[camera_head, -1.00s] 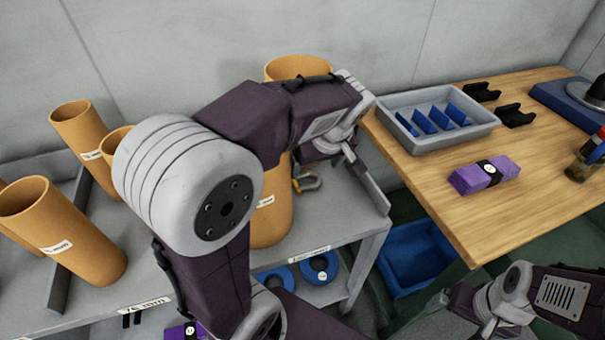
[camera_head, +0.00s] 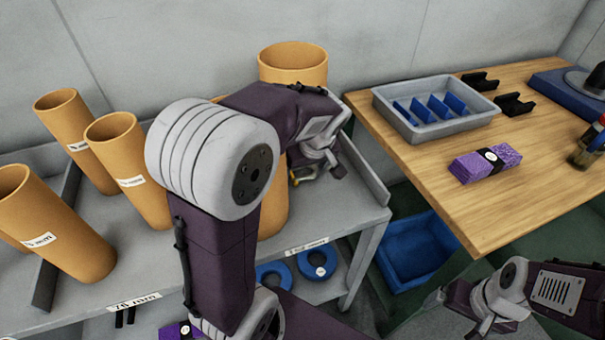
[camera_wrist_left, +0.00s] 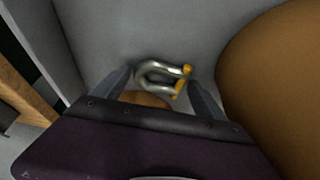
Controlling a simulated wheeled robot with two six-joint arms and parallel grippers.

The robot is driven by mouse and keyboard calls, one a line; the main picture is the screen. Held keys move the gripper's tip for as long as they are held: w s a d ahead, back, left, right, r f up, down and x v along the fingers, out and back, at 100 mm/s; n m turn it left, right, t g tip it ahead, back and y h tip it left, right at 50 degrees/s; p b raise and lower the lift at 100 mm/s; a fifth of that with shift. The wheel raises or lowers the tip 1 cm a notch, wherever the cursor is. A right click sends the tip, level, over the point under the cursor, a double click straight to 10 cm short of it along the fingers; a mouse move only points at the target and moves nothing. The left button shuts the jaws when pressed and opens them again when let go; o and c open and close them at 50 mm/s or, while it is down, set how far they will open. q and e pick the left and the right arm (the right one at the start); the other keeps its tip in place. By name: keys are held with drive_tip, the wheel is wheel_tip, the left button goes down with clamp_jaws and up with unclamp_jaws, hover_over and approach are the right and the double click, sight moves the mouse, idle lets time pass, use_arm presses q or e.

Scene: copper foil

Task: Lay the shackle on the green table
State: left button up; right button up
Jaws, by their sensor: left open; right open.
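The shackle (camera_wrist_left: 152,72), a silver U with orange-yellow ends, lies on the grey shelf in the left wrist view, between the fingertips of my left gripper (camera_wrist_left: 163,82). The jaws are open and apart, not closed on it. In the head view, my left gripper (camera_head: 318,170) hangs low over the shelf beside a tan tube, and only a yellowish bit of the shackle (camera_head: 303,174) shows. My right gripper (camera_head: 462,312) is open and empty at the lower right. A dark green surface (camera_head: 520,240) shows below the wooden table; I cannot tell if it is the green table.
Several tan tubes (camera_head: 70,125) stand on the grey shelf (camera_head: 345,215), one close beside my left gripper. The shelf has a raised right edge (camera_head: 363,170). The wooden table (camera_head: 540,160) holds a grey tray (camera_head: 425,135) and a purple bundle (camera_head: 470,168). A blue bin (camera_head: 410,260) sits below.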

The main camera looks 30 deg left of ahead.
use_arm(q)
drive_tip(key=c, duration=1.4)
wheel_tip(320, 180, up, 5)
drive_tip(key=shift+f+p, duration=0.2)
drive_tip(key=shift+p, duration=0.85)
drive_tip(key=w+d+r+p, duration=0.2)
drive_tip(key=d+r, duration=0.4)
drive_tip(key=d, duration=0.5)
drive_tip(key=shift+d+r+p, duration=0.25)
drive_tip(key=shift+p, duration=0.2)
